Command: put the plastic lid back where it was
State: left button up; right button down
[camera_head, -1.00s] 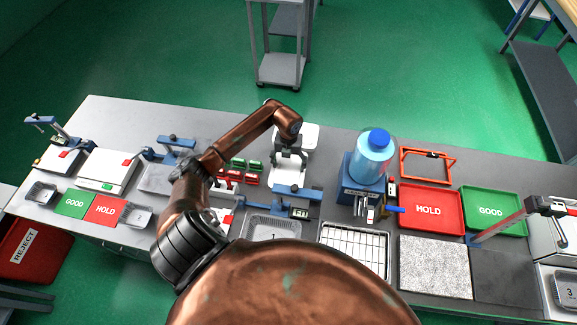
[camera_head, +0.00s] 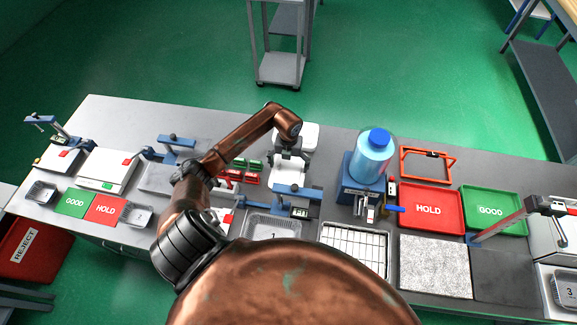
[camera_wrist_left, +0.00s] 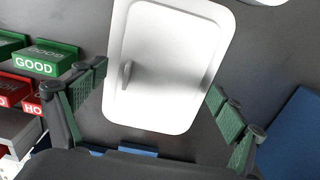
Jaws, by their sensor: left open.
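A white plastic lid (camera_wrist_left: 170,60), rectangular with rounded corners and a small raised tab, lies in the left wrist view. It also shows in the head view (camera_head: 287,173), partly under my left gripper. My left gripper (camera_head: 290,156) is open, its green-padded fingers (camera_wrist_left: 158,84) on either side of the lid's near half in the wrist view. I cannot tell whether the fingers touch the lid. A foil tray (camera_head: 250,232) lies nearer in the head view, partly hidden by my body. My right gripper is not in view.
A second white item (camera_head: 305,134) lies just behind the gripper. Green and red label blocks (camera_head: 250,178) stand left of it, a blue clamp-like device (camera_head: 297,191) in front. A blue-capped bottle (camera_head: 373,155) and red HOLD tray (camera_head: 430,208) stand to the right.

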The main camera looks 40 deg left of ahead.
aim_at(288, 168)
pick_arm(q)
notch_tip(288, 168, up, 12)
jog(key=b, duration=0.1)
dwell(0.4)
jog(key=shift+r, duration=0.1)
